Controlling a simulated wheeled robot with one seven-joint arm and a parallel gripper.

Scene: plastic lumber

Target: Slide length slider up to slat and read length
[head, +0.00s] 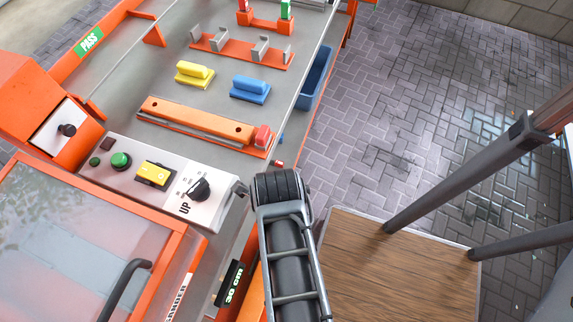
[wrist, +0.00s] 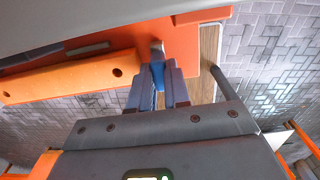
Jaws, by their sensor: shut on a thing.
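The slat, an orange bar with two holes (head: 195,119), lies along a grey and orange bed. Its near end also shows in the wrist view (wrist: 75,78). A red block (head: 263,136) sits at the slat's right end in the head view. In the wrist view my gripper (wrist: 158,78) is shut on a blue piece (wrist: 158,75), which looks like the length slider's handle, right beside the slat's end. A grey part (wrist: 157,50) stands just beyond the fingertips. Whether slider and slat touch I cannot tell.
A control panel (head: 150,178) with a green button, yellow switch and black knob stands left of my arm. A black "30 cm" plate (head: 229,283) is below it. Yellow (head: 195,74) and blue (head: 250,89) blocks lie behind the slat. A wooden-topped table (head: 385,265) stands right.

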